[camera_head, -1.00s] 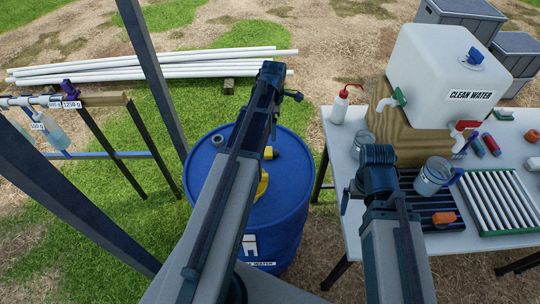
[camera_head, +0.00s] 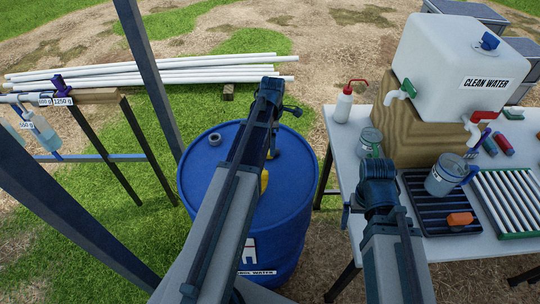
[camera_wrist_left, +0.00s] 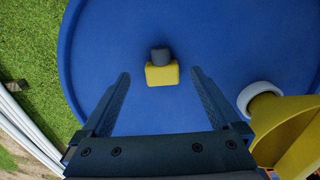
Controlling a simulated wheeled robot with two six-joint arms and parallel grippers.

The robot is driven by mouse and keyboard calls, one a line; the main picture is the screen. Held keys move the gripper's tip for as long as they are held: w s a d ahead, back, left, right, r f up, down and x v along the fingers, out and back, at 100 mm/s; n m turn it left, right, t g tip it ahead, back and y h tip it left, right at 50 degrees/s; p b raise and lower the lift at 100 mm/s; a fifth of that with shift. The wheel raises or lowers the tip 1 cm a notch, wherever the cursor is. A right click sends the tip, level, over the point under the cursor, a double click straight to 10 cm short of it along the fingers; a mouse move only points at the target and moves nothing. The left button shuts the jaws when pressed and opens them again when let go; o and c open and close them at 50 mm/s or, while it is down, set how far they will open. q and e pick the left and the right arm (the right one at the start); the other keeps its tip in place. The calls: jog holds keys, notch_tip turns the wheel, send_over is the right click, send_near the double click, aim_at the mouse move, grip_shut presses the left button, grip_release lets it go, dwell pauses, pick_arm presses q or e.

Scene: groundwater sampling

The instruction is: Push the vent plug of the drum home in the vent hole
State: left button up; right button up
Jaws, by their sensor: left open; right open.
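The blue drum (camera_head: 205,190) stands upright on the grass, partly covered by my left arm. On its lid, a yellow block with a dark grey round top (camera_wrist_left: 161,72), seemingly the vent plug, shows in the left wrist view; I cannot tell how deep it sits.
A yellow funnel-like piece (camera_wrist_left: 295,135) with a white ring stands on the lid near the plug. A grey ring fitting (camera_head: 215,139) sits at the lid's far left. The table (camera_head: 345,150) at right holds a water tank (camera_head: 440,75) and jars. A dark post (camera_head: 150,75) stands at left.

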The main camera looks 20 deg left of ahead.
pick_arm(q)
notch_tip(320, 180, down, 3)
jog(key=shift+s+f+b, duration=0.15)
jog(key=shift+f+b, duration=0.05)
jog(key=shift+b, duration=1)
pick_arm(e)
notch_tip(320, 180, down, 3)
jog(key=shift+f, duration=0.2)
pick_arm(q)
jog(key=shift+r, duration=0.1)
pick_arm(e)
jog(key=shift+r, duration=0.1)
pick_arm(q)
grip_shut()
jog(key=shift+r, duration=0.15)
pick_arm(e)
jog(key=shift+r, duration=0.1)
pick_arm(q)
notch_tip(320, 180, up, 10)
jog(key=p, duration=1)
pick_arm(e)
notch_tip(320, 180, up, 10)
